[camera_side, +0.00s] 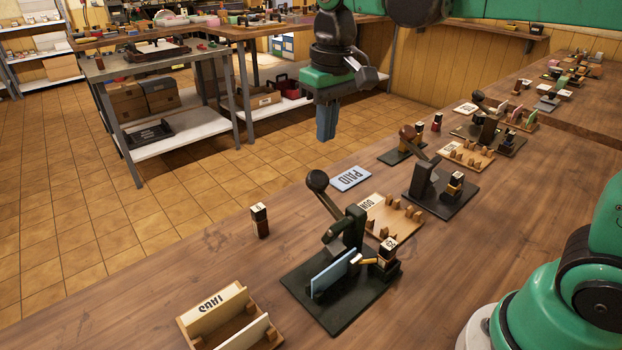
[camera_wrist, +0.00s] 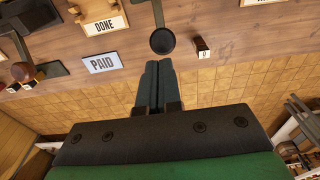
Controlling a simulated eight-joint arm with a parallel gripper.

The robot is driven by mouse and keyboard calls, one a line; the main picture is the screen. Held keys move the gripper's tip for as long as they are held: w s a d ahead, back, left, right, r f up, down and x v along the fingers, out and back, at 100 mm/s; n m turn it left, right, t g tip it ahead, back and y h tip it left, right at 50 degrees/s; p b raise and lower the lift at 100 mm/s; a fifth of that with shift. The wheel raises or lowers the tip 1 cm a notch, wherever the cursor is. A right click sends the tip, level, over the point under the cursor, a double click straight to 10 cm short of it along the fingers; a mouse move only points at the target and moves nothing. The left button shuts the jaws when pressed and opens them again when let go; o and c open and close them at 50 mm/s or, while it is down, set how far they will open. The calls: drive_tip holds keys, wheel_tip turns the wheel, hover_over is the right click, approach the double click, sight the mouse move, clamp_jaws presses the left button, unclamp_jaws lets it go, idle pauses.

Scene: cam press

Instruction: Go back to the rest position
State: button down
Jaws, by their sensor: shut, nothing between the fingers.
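My gripper (camera_side: 326,122) hangs fingers-down above and beyond the far edge of the bench, high over the tiled floor. Its two dark fingers are together and hold nothing. They also show closed in the wrist view (camera_wrist: 158,75). The nearest cam press (camera_side: 340,285) stands on the bench in the side view, its lever raised with a round knob (camera_side: 317,180). A light blue plate (camera_side: 335,272) stands on edge in this press. The lever knob also shows in the wrist view (camera_wrist: 162,41), just past the fingertips.
A second press (camera_side: 440,188) stands farther right. The air around my gripper is clear.

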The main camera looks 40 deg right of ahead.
drive_tip(key=s+d+f+t, duration=0.2)
drive_tip(key=s+f+t, duration=0.4)
drive_tip(key=s, duration=0.1)
drive_tip(key=shift+s, duration=0.4)
